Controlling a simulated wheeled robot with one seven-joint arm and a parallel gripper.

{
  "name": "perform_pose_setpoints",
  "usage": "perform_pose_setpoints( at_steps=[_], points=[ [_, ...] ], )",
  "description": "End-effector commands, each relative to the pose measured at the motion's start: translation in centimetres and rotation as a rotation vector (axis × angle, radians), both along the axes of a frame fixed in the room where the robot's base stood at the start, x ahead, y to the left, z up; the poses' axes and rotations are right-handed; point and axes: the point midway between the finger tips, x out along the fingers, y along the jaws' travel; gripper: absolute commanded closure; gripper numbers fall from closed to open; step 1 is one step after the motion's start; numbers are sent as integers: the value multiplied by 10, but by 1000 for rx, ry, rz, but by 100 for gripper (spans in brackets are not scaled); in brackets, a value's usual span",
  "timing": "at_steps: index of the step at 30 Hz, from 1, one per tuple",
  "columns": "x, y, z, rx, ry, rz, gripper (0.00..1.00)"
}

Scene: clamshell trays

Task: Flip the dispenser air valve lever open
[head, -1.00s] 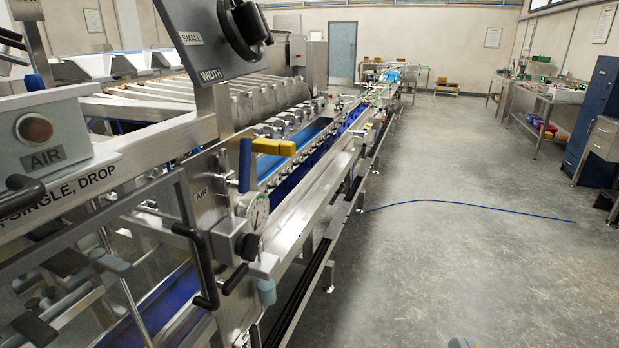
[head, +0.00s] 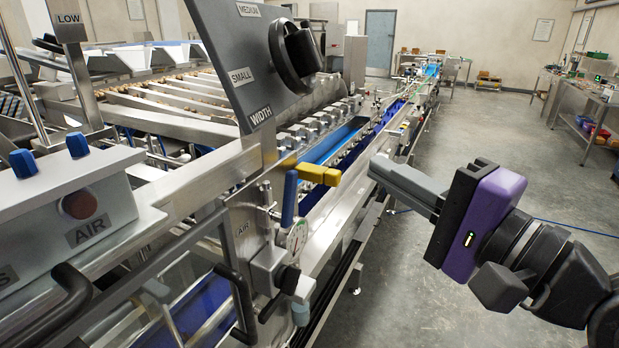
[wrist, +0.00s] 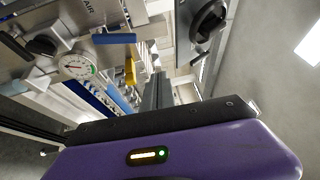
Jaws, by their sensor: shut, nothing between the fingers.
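A blue lever (head: 289,198) stands upright by the AIR label (head: 243,228) and above a round gauge (head: 297,236). A yellow lever (head: 319,174) lies about level beside its top, pointing right. Which one is the air valve lever I cannot tell for sure. In the wrist view the blue lever (wrist: 114,39) and yellow lever (wrist: 130,72) are left of my fingers. My purple-bodied gripper (head: 378,168) is shut and empty, right of the yellow lever and apart from both. It also shows in the wrist view (wrist: 158,78).
A slanted panel with a black WIDTH knob (head: 297,55) rises above the levers. The conveyor line (head: 360,185) runs back; open floor (head: 430,310) lies right.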

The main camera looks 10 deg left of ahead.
Motion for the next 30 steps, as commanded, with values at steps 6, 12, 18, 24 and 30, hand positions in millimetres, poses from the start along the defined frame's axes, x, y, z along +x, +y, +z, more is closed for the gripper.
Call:
perform_pose_setpoints(
  at_steps=[6, 12, 18, 24, 30],
  points=[
    [-21, 19, -41, 22, 259, 126, 100],
    [-16, 27, -45, 43, 304, 129, 100],
    [3, 52, -47, 42, 303, 131, 100],
    [24, 78, -50, 42, 301, 129, 100],
    [37, 93, -52, 42, 300, 126, 100]
  ],
)
